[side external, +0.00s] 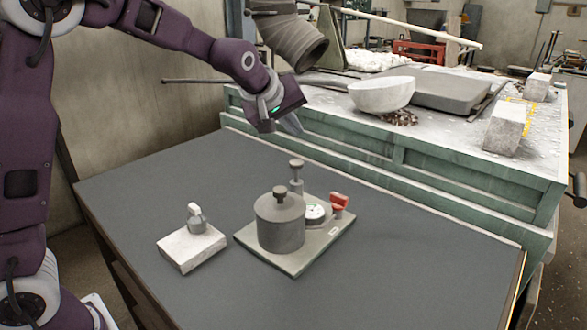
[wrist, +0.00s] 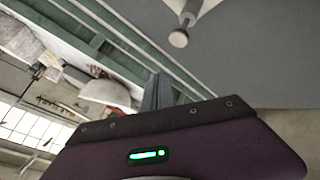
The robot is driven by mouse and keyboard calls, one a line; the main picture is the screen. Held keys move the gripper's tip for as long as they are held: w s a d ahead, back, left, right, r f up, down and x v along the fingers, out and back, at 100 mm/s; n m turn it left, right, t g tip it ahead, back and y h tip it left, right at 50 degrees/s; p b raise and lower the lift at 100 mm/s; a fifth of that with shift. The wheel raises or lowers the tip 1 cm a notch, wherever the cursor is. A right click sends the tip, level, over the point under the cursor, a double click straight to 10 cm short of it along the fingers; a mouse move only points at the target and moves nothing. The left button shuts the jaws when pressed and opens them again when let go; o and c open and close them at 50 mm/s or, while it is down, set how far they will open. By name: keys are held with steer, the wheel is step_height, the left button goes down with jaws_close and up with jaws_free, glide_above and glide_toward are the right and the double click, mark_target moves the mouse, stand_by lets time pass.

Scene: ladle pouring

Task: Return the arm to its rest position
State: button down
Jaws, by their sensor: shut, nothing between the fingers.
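My gripper (side external: 293,124) is raised in the air above the back part of the dark grey table (side external: 400,250), near the green bench. It is shut and empty, and its fingers touch nothing. In the wrist view the closed fingers (wrist: 157,92) point up the picture. A grey lidded pot (side external: 281,222) with a knob stands on a flat base plate (side external: 292,262) in front of the gripper, apart from it. I cannot make out a ladle in either view.
The plate also carries a dial (side external: 315,213), a red-handled part (side external: 339,202) and a knobbed post (side external: 296,172). A pale block (side external: 190,250) with a small fitting lies to the left. Behind is a green bench (side external: 440,178) with a white bowl (side external: 381,95). The table's right side is clear.

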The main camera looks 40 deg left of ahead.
steer(key=s+d+r+m+g+h, duration=0.1)
steer(key=s+d+r+m, duration=0.1)
steer(key=s, duration=0.7)
steer(key=s+d+r+m+g+h, duration=0.1)
steer(key=s+r+m, duration=0.15)
steer(key=s, duration=0.65)
steer(key=s+d+f+m, duration=0.1)
steer(key=s+f+m, duration=0.2)
steer(key=s, duration=0.6)
steer(key=s+d+f+m+g, duration=0.1)
steer(key=s+f+m, duration=0.2)
steer(key=s, duration=0.7)
steer(key=shift+s+d+m, duration=0.2)
steer(key=shift+s+m, duration=0.05)
steer(key=shift+m, duration=0.1)
steer(key=w+a+r+n+t+y, duration=0.1)
steer(key=w+n, duration=0.4)
steer(key=w, duration=1.4)
steer(key=w+a+r+n+t+y, duration=0.1)
steer(key=w+a+r+n, duration=0.3)
steer(key=w, duration=1.5)
steer(key=shift+a+r+n+t, duration=0.2)
steer(key=shift+n+t, duration=0.3)
steer(key=shift+n, duration=0.7)
